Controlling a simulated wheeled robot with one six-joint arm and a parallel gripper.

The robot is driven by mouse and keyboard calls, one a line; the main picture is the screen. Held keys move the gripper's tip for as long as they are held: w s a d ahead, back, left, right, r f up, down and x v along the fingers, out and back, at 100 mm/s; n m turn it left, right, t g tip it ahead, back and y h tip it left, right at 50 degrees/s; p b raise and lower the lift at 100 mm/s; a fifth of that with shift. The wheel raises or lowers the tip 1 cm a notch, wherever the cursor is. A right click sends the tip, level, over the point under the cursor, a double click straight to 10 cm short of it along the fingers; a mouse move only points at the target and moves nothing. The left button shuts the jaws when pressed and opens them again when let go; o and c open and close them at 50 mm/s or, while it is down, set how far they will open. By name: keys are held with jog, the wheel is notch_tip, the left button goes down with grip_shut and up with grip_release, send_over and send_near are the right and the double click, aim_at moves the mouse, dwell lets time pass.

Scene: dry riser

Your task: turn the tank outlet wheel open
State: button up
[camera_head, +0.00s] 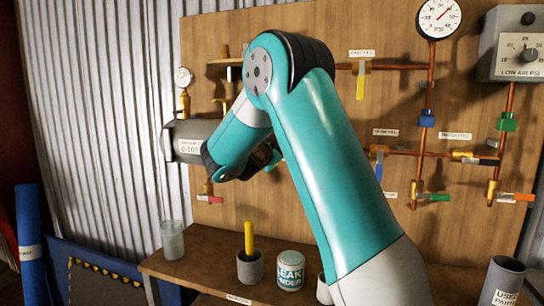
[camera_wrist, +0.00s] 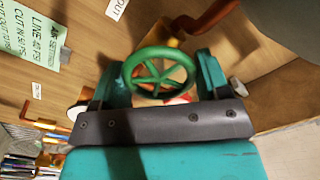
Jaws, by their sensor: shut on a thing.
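The green spoked outlet wheel (camera_wrist: 158,52) sits in the middle of the wrist view, between the two teal fingers of my gripper (camera_wrist: 157,72). The fingers are shut on its rim from both sides. Behind the wheel a brass-coloured fitting and copper pipe (camera_wrist: 208,17) run to the upper right. In the head view the grey tank (camera_head: 190,140) is at the left of the wooden board, partly covered by my arm. My arm hides the wheel and the fingertips there.
The wooden board (camera_head: 330,100) carries copper pipes, gauges and several coloured valve handles to the right. Below, the bench (camera_head: 200,267) holds a glass jar (camera_head: 172,240), a cup with a yellow stick (camera_head: 249,240) and a leak-finder tin (camera_head: 290,270). A green notice (camera_wrist: 35,35) hangs at the left.

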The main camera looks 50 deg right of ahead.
jog(key=shift+r+n, duration=0.15)
jog(key=shift+n, duration=0.35)
jog(key=o, duration=0.9)
jog(key=shift+d, duration=0.1)
